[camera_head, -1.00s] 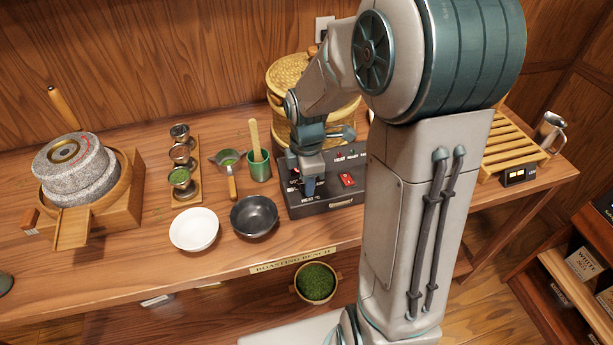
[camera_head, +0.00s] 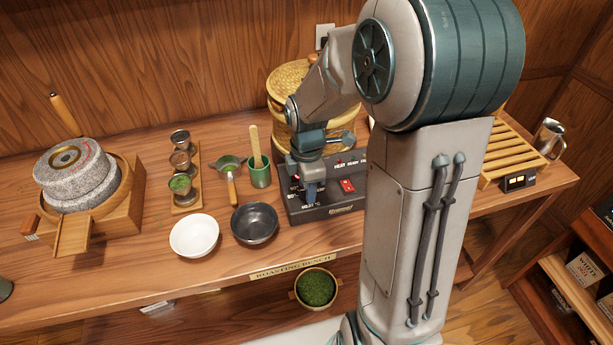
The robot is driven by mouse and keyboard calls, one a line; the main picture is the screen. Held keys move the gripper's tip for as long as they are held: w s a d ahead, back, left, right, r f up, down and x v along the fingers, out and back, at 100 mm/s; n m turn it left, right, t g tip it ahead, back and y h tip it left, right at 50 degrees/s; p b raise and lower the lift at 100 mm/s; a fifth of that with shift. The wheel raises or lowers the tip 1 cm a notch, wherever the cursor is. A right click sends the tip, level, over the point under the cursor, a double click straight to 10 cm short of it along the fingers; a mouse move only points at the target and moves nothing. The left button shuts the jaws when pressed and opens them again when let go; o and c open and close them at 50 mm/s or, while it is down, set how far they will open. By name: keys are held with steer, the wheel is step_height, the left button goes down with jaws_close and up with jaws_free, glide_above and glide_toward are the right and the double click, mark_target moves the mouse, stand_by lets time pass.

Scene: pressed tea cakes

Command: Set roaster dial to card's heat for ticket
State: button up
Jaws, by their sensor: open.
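The roaster is a dark box (camera_head: 338,207) on the roasting bench, with a red switch (camera_head: 347,186) and small white lettering on its sloped panel. My gripper (camera_head: 312,197) points down over the left part of the panel, in front of the dial's area. It hides the dial, so I cannot tell the dial's setting or whether the fingers touch it. My gripper is open. No heat card or ticket can be made out in this view.
A black bowl (camera_head: 254,223) and a white bowl (camera_head: 194,235) stand left of the roaster. A green cup (camera_head: 260,173) with a wooden tool is close behind. A woven basket (camera_head: 287,84) stands behind my arm. A stone mill (camera_head: 76,173) is far left.

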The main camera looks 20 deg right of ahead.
step_height(320, 180, up, 14)
stand_by(0.4)
steer(key=shift+f, duration=0.1)
steer(key=s+f+m+t, duration=0.2)
steer(key=s+m+t, duration=0.1)
steer(key=s+m, duration=1.2)
steer(key=m, duration=0.3)
steer(key=shift+f, duration=0.15)
steer(key=shift+c, duration=0.5)
